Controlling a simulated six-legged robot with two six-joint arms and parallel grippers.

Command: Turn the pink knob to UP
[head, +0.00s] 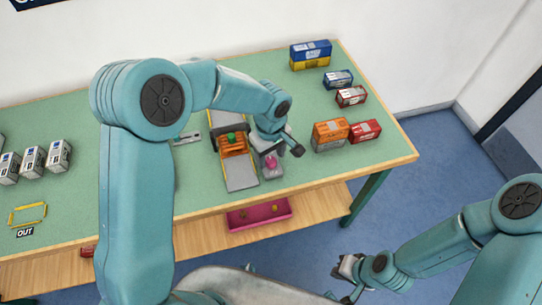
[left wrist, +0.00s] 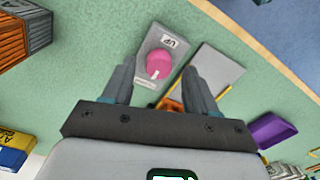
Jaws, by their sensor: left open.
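The pink knob (head: 271,163) sits on a small grey plate (head: 279,173) near the front edge of the green table. In the left wrist view the knob (left wrist: 159,63) shows with a label reading UP (left wrist: 168,42) on one side of its plate and another, unreadable label on the opposite side. A pale mark on the knob is on the side away from UP. My left gripper (head: 280,150) is just above the knob. In the wrist view its open fingers (left wrist: 158,85) are either side of the knob's line, with nothing between them. My right gripper (head: 347,277) hangs in front of the table, its jaws unclear.
A grey ramp with an orange crate (head: 234,145) stands just left of the knob. Orange (head: 330,134) and red (head: 365,131) boxes are to its right. White boxes (head: 33,160) and a yellow outline (head: 28,214) are at left. A pink tray (head: 245,220) lies on the lower shelf.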

